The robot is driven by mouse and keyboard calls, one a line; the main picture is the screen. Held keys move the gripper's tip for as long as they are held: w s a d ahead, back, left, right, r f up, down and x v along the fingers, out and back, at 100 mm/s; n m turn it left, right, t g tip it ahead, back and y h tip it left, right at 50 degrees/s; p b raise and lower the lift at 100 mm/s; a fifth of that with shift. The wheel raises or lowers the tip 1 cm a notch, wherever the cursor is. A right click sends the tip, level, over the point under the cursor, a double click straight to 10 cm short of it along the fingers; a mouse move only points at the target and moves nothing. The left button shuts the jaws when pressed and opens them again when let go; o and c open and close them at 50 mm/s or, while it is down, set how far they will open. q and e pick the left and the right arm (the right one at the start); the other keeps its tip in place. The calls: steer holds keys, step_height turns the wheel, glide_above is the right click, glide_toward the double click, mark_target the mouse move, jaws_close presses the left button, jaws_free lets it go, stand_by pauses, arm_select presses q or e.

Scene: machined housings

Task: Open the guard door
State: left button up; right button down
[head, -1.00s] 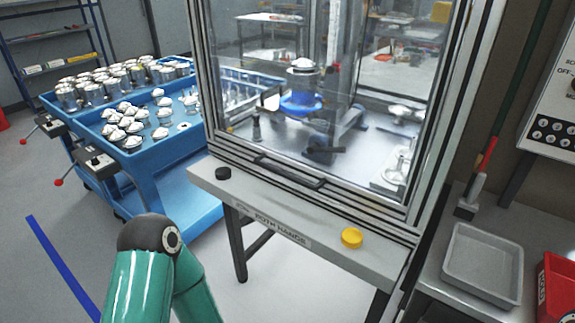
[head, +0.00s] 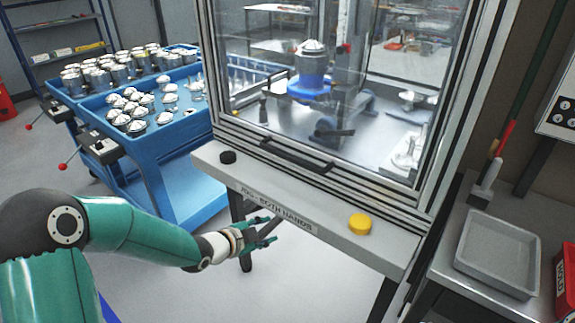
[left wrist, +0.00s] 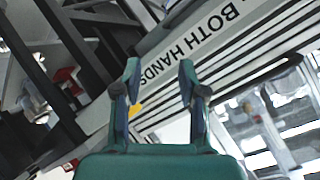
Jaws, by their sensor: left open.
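The guard door (head: 345,85) is a clear framed panel on the front of the machine enclosure, and it looks closed. A black bar handle (head: 297,157) runs along its lower rail. My left gripper (head: 271,230) is open and empty in front of the ledge under the door, near the "BOTH HANDS" label, below the handle and apart from it. In the left wrist view the two fingers (left wrist: 160,70) stand apart, with the label (left wrist: 195,40) beyond them. My right gripper is not in view.
The ledge (head: 310,222) carries a black button (head: 228,157) and a yellow button (head: 360,224). Inside stands a blue fixture (head: 312,88) with a metal housing. A blue cart (head: 165,150) of parts stands left. A grey tray (head: 498,252) lies on the right bench.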

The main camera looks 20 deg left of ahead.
mark_target(287, 158)
arm_select(q)
steer(key=w+a+r+m+t+h+b, duration=0.1)
steer(key=a+r+m+t, duration=0.1)
steer(key=r+m, duration=0.35)
steer(key=w+a+r+m+t, duration=0.1)
steer(key=w+a+r+m, duration=0.15)
steer(key=r, duration=0.65)
steer(key=shift+m, duration=0.4)
steer(key=p+x, duration=0.3)
steer(key=x, duration=1.3)
steer(key=shift+a+r, duration=0.1)
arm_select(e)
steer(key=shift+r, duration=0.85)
arm_select(q)
jaws_close()
